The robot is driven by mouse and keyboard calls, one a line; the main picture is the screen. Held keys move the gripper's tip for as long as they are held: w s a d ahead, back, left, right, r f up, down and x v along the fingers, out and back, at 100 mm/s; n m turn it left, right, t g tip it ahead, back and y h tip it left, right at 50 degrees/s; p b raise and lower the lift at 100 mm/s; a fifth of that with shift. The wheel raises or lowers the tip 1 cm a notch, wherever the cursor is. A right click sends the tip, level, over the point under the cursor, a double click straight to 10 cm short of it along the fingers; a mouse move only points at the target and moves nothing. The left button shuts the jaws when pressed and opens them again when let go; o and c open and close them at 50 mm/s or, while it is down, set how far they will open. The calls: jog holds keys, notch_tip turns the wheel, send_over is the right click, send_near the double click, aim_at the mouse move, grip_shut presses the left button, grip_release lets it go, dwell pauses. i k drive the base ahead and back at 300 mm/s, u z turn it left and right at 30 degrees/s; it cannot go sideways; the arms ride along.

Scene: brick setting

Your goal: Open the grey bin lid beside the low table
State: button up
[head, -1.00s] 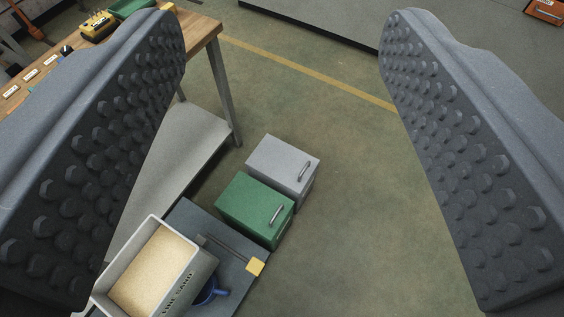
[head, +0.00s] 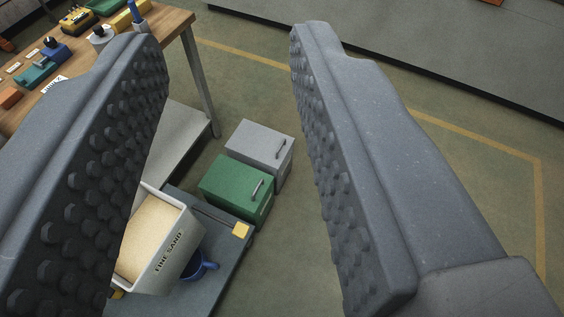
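The grey bin (head: 272,152) stands on the floor behind the green bin, its light grey lid (head: 258,141) closed. The low table (head: 213,291) is a dark grey platform in front of the green bin, partly hidden by my left finger.
A green bin (head: 237,187) with a similar handle stands between the grey bin and the low table. A fine sand box (head: 166,262), a blue mug (head: 199,265) and a yellow-ended tool (head: 241,230) are on the low table. A workbench (head: 176,22) is at upper left.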

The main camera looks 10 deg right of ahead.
aim_at(270, 147)
jog(key=z, duration=0.65)
jog(key=i, duration=1.4)
jog(key=z, duration=0.1)
